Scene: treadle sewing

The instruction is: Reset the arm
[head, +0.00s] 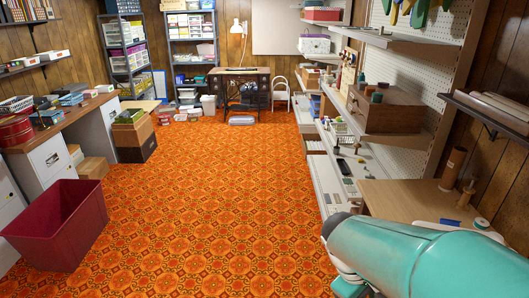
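My arm shows as a large teal and white link at the lower right of the head view, in front of a wooden worktop. My gripper is outside the picture, so its state and anything it holds are hidden. The treadle sewing table (240,72) stands against the far wall, with dark metalwork below its top. It is far from my arm.
A red bin (57,224) stands on the floor at the left, near a long counter (62,127). Shelves with a wooden drawer box (386,108) line the right wall. The worktop (405,205) is close to my arm. The patterned orange floor (215,190) is clear in the middle.

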